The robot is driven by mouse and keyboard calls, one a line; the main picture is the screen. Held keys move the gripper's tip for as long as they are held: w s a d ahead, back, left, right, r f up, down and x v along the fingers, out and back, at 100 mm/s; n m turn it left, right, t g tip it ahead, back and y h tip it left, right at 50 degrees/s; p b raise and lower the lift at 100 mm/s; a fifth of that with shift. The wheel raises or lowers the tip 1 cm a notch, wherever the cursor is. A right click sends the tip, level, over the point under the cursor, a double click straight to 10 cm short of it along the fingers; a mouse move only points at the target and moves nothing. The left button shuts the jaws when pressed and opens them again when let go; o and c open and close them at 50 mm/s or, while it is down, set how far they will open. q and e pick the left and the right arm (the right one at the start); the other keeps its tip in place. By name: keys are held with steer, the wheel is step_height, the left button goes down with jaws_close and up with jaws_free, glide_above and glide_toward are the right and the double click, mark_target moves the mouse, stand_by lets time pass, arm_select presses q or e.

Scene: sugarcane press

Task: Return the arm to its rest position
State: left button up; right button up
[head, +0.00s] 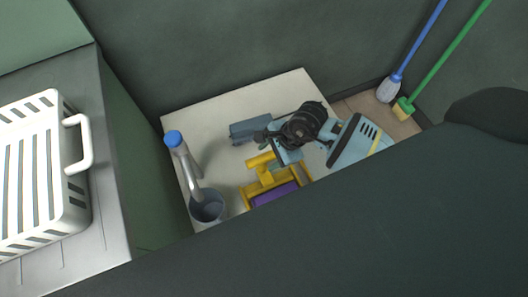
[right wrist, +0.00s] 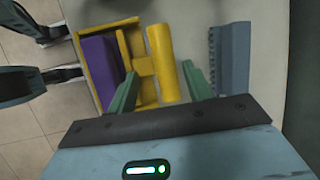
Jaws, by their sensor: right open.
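My right gripper (head: 277,157) hangs over the pale table (head: 222,122) by a yellow press frame (head: 249,192). In the right wrist view its two green fingers (right wrist: 160,75) are spread wide with nothing held. A yellow cylinder (right wrist: 160,62) on a yellow bracket shows between and beyond the fingers; I cannot tell the height gap. A purple block (right wrist: 100,70) lies inside the yellow frame, left of the fingers. My right arm (head: 362,142) reaches in from the right. My left gripper does not show in the head view.
A grey-blue block (head: 250,129) lies behind the press. A dark cup (head: 207,206) and a grey spout with a blue cap (head: 174,139) stand at the table's left. A white basket (head: 72,205) sits on the left counter. Blue and green brooms lean at upper right. A dark surface hides the lower right.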

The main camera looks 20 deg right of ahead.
steer(key=shift+s+d+r, duration=0.15)
steer(key=shift+d+r, duration=0.1)
steer(key=shift+r, duration=0.3)
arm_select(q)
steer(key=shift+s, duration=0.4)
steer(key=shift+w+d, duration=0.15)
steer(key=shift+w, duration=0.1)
arm_select(e)
steer(key=shift+a, duration=0.1)
